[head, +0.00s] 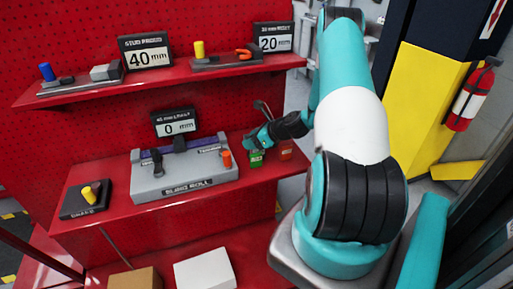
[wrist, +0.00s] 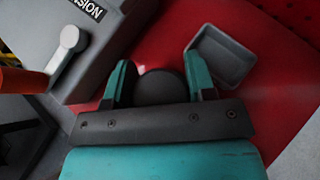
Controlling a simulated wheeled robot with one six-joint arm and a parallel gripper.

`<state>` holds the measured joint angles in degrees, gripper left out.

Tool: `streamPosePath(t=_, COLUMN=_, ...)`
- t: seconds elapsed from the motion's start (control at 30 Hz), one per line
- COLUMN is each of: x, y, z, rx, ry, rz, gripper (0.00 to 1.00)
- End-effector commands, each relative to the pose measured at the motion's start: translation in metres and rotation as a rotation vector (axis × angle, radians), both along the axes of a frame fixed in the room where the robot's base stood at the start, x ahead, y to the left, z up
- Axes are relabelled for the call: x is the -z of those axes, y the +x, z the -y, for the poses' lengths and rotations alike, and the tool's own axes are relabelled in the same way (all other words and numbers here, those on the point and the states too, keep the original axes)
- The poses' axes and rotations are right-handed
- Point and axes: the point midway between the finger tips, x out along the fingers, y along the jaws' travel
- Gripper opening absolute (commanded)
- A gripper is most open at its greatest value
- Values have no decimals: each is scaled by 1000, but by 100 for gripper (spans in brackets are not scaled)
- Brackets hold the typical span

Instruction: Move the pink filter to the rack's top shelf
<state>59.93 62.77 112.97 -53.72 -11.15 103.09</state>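I cannot make out a pink filter in either view. The red rack's top shelf (head: 165,77) runs across the upper left of the head view. My gripper (head: 252,139) is over the right end of the middle shelf (head: 240,184), right of the grey "Slide Roll" unit (head: 185,178). In the wrist view my gripper's fingers (wrist: 160,72) stand apart, pointing down at the red shelf. A dark round shape (wrist: 160,88) shows between them; I cannot tell what it is or whether they touch it.
A grey tray (wrist: 222,56) lies beside the right finger. The top shelf holds signs, a blue cylinder (head: 47,72) and a yellow cylinder (head: 199,50), with bare room between.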

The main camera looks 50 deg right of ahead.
Motion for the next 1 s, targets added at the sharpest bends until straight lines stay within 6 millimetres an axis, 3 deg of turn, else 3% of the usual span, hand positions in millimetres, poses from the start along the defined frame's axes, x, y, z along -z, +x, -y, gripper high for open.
streamPosePath(t=0.07, x=0, y=0, z=0, rx=0, ry=0, rz=0, gripper=21)
streamPosePath(t=0.53, x=-7, y=-4, z=-2, rx=-1, ry=-3, rz=2, gripper=21)
streamPosePath(t=0.93, x=-71, y=-3, z=-2, rx=-1, ry=-6, rz=3, gripper=21)
streamPosePath(t=1.0, x=-67, y=-17, z=-10, rx=3, ry=2, rz=-3, gripper=21)
